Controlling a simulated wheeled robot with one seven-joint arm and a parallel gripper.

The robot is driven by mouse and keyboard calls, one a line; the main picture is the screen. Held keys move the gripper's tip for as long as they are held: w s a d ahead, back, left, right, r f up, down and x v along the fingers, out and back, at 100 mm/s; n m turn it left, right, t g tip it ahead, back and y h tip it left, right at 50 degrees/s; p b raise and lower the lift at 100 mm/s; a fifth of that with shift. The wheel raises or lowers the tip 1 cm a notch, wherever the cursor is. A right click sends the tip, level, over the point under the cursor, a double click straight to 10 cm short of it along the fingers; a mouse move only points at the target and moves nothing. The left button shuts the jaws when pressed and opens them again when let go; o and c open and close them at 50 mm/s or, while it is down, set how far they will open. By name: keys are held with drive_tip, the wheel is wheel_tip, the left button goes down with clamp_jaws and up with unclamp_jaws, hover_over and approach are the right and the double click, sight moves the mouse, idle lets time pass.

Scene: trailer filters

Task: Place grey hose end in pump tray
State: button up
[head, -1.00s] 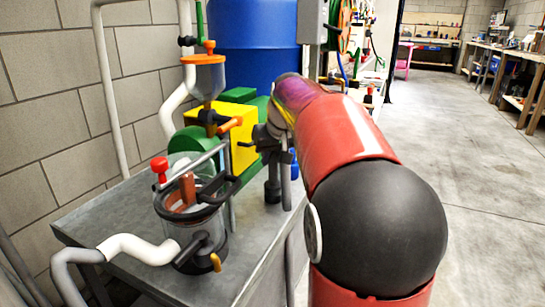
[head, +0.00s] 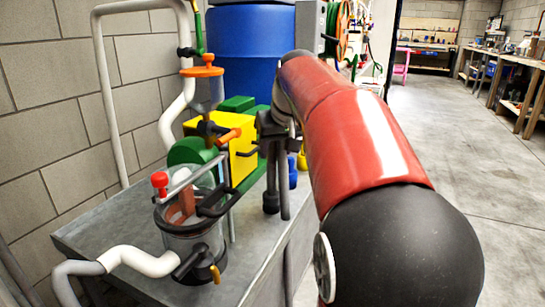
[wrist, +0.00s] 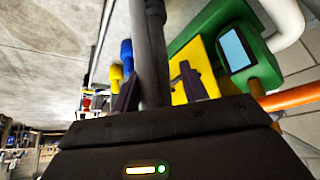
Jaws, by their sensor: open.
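A dark grey hose (head: 285,185) hangs upright at the right side of the pump bench, with a thicker dark end (head: 270,202) beside it at the bottom. My gripper (head: 272,128) is at the top of this hose, partly hidden by my arm. In the wrist view the two fingers of my gripper (wrist: 160,88) are apart, with the dark hose (wrist: 150,45) running between them; I cannot tell whether they touch it. The yellow and green pump (head: 235,150) stands just left of my gripper. I take the grey metal bench top (head: 120,225) under it for the pump tray.
A clear strainer pot (head: 190,245) with a white pipe (head: 140,260) stands at the front of the bench. An orange-lidded filter (head: 205,85) stands behind it. Blue (head: 292,172) and yellow (head: 302,160) ends are right of the hose. A blue barrel (head: 250,50) is behind. Floor on the right is clear.

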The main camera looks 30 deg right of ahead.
drive_tip(key=v, duration=0.4)
drive_tip(key=shift+s+r+p, duration=0.1)
drive_tip(key=shift+p, duration=0.2)
